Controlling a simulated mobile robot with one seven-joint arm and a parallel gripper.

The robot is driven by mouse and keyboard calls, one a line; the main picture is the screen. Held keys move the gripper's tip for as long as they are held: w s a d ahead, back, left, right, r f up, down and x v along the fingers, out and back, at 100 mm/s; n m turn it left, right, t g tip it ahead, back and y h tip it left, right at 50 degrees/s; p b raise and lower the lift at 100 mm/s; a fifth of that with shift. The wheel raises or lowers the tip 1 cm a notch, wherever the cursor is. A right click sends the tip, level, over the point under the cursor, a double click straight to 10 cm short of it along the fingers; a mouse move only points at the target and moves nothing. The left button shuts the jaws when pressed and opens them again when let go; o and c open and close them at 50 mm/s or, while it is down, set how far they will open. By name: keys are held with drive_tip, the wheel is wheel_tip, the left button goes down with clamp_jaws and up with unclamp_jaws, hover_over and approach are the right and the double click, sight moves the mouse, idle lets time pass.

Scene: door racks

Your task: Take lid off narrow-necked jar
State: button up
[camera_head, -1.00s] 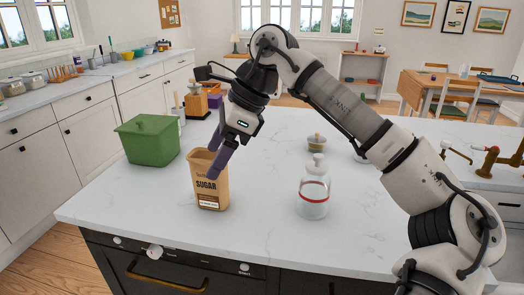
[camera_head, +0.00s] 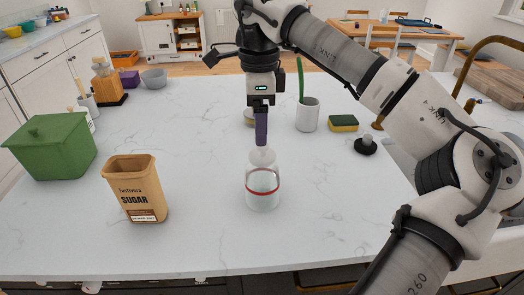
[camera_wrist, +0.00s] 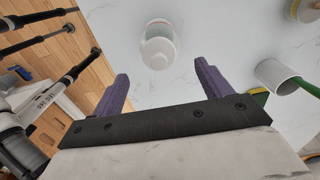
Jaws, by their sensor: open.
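The narrow-necked jar (camera_head: 263,196) is clear glass with a red band around its body.
A sugar bag (camera_head: 138,190) and a green lidded bin (camera_head: 52,146) stand left of the jar. Behind right are a white cup (camera_head: 307,115), a sponge (camera_head: 343,123) and a dark round object with a knob (camera_head: 366,145). The counter right of the jar is clear.

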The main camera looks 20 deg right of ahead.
sight(262, 151)
drive_tip(key=shift+f, duration=0.7)
drive_tip(key=f, duration=0.1)
drive_tip(key=f+p, duration=0.2)
drive_tip(key=f, duration=0.1)
drive_tip(key=shift+s+d, duration=0.25)
drive_tip(key=shift+f, duration=0.6)
drive_tip(key=c, duration=1.1)
drive_tip(key=shift+o, duration=0.2)
drive_tip(key=shift+r, duration=0.15)
